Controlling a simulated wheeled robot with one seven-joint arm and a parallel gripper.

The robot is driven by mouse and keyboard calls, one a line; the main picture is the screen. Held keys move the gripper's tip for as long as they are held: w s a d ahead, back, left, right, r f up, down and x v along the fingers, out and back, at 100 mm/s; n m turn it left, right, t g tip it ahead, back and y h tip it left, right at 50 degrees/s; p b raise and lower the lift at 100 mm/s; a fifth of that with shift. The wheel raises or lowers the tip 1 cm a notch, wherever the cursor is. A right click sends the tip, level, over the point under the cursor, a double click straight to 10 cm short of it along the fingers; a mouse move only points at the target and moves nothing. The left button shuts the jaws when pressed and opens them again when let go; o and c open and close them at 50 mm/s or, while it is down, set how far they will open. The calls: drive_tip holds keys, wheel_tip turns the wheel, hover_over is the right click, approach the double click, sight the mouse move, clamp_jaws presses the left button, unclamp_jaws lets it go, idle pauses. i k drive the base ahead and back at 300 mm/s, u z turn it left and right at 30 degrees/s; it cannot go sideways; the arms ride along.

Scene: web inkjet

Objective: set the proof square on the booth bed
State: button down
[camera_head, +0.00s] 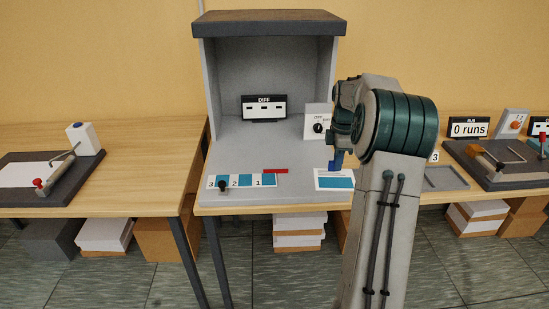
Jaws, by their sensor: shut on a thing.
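The proof square (334,174), a white card with a teal patch, is at the front right of the booth bed (250,148). My gripper (334,165) is shut on its back edge; one blue fingertip shows above the card. I cannot tell whether the card touches the bed or hangs just over it. The booth is a grey box with a dark top, open at the front. My arm hides its right side and the right part of the bed.
A strip marked 3, 2, 1 (238,181) with a dark knob (222,185) and a red piece (275,171) lie left of the card. A DIFF display (264,108) and a dial box (316,122) stand behind. The mid-bed is clear. A grey tray (445,178) is right.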

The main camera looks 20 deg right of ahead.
sight(274, 160)
drive_tip(key=i, duration=0.85)
